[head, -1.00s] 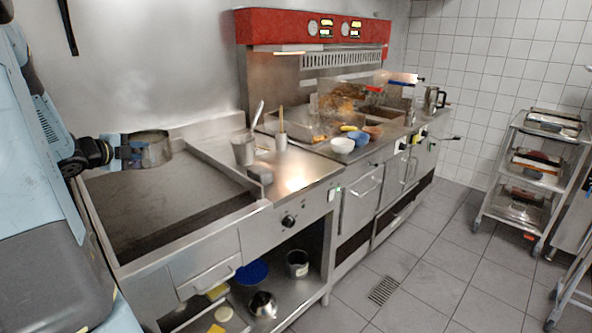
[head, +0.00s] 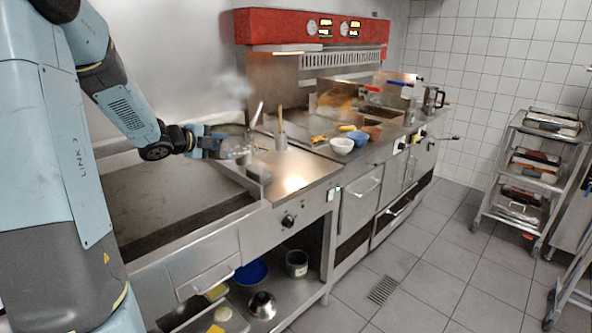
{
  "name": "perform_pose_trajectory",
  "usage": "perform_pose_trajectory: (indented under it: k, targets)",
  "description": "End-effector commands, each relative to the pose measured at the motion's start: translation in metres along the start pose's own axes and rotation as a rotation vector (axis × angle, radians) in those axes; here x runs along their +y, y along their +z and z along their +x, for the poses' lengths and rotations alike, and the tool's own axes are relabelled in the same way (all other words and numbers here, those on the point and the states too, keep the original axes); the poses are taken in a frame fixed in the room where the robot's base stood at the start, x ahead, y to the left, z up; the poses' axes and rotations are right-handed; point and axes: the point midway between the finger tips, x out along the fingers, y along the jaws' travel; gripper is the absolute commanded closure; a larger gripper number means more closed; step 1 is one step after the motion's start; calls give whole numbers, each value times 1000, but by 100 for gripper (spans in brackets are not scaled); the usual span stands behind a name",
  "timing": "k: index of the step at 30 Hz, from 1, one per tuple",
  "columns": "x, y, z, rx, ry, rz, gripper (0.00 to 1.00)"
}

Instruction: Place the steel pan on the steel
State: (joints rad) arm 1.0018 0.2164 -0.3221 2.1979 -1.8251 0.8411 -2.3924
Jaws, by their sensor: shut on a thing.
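The steel pan (head: 235,147) is at the end of my arm, near the raised divider between the dark griddle and the steel worktop. My gripper (head: 217,144) is shut on its left side. The pan looks raised above the surface, but its exact height is hard to tell. The bare steel worktop (head: 297,176) lies to the right of the pan. The pan and gripper overlap the place of a steel container that holds a utensil, so that container is mostly hidden.
The griddle (head: 150,205) is empty. A small metal block (head: 259,173) sits at the divider. A wooden-handled utensil (head: 281,128) stands behind the worktop. White (head: 342,145) and blue (head: 357,138) bowls are to the right. The worktop's front middle is clear.

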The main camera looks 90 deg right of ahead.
Motion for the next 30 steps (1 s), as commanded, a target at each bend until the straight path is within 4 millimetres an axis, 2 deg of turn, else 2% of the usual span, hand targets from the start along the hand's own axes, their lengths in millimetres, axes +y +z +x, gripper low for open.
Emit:
perform_pose_trajectory:
  k: [6, 18, 24, 30]
  targets:
    - [-8, -42, 35, 67, 5, 20, 100]
    - [-16, -117, 85, 174, 20, 48, 100]
    - [-18, -143, 98, 209, 25, 57, 100]
    - [-18, -151, 106, 222, 27, 59, 100]
